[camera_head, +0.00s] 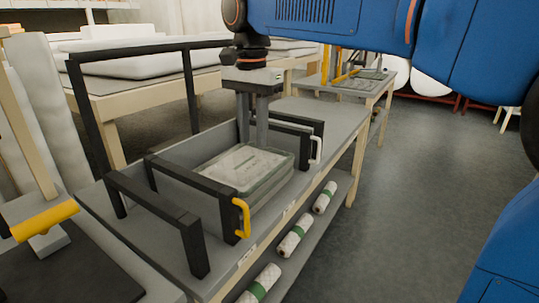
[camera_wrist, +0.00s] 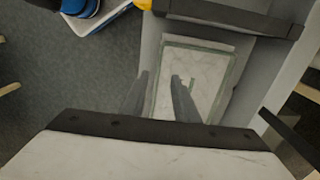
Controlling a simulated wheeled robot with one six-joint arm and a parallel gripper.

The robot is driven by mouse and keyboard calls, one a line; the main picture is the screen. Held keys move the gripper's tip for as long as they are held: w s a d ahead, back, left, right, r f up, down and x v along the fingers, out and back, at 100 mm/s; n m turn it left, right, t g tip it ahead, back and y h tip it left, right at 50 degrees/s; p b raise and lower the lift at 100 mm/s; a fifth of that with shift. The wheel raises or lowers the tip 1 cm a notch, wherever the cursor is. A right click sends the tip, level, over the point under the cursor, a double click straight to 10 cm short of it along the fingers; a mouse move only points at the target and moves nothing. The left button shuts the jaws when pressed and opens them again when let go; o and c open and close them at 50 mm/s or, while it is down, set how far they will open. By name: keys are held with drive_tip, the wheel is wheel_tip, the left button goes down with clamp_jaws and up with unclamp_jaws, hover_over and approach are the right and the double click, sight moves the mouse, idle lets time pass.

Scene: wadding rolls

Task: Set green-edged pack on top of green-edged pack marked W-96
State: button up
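A pale, flat pack with green edges (camera_head: 247,168) lies on the grey bench between black frames. Faint lettering shows on its top, too small to read. In the wrist view the pack (camera_wrist: 205,72) lies below and beyond my fingers, its pale top ringed by a thin green line. I cannot tell whether it is one pack or a stack, nor which one is marked W-96. My gripper (camera_head: 253,142) points down over the pack's far edge. Its two fingers are apart, with nothing visible between them; they also show in the wrist view (camera_wrist: 158,98). I cannot tell whether they touch the pack.
Black frames flank the pack, one with a yellow handle (camera_head: 241,217), another with a white handle (camera_head: 316,150). A tall black rail (camera_head: 90,130) stands behind. White rolls with green bands (camera_head: 296,236) lie on the lower shelf. The grey floor (camera_head: 425,190) at right is clear.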

drive_tip(key=s+d+f+n+t, duration=0.1)
drive_tip(key=s+d+f+n, duration=0.2)
drive_tip(key=d, duration=0.7)
drive_tip(key=s+d+f+n+t, duration=0.3)
drive_tip(key=s+d+f+n, duration=0.1)
drive_tip(key=s+d+f, duration=1.3)
wheel_tip(320, 180, down, 4)
drive_tip(key=shift+s+r+n+t, duration=0.2)
drive_tip(key=shift+s+n+t, duration=0.1)
drive_tip(key=shift+s+t, duration=0.1)
